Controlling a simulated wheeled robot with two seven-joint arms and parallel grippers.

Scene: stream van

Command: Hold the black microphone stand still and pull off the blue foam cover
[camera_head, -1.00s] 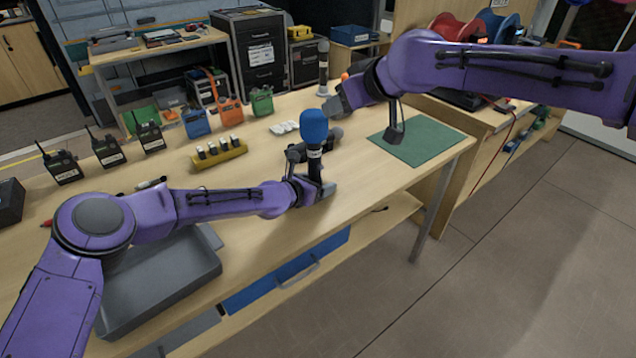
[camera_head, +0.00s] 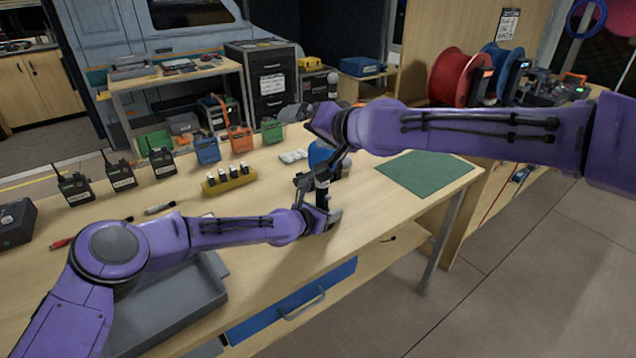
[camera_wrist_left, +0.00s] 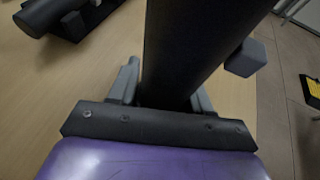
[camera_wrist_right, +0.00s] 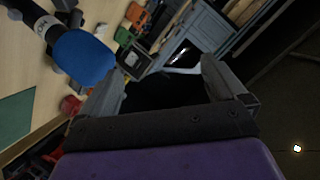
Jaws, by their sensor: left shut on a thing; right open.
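The black microphone stand (camera_head: 322,196) is upright near the front edge of the workbench. My left gripper (camera_head: 324,214) is shut around it; the left wrist view shows the dark post (camera_wrist_left: 195,45) between the fingers. The blue foam cover (camera_head: 318,156) is on top of the microphone, partly hidden by my right arm in the head view. My right gripper (camera_head: 300,112) is open and appears above and behind the foam. In the right wrist view the foam (camera_wrist_right: 84,59) lies left of the open, empty jaws (camera_wrist_right: 166,72), outside them.
A green mat (camera_head: 425,173) lies clear to the right. A yellow holder (camera_head: 228,183) and several radios (camera_head: 122,172) stand left. White pieces (camera_head: 292,156) lie behind the stand. A grey tray (camera_head: 165,308) sits at front left.

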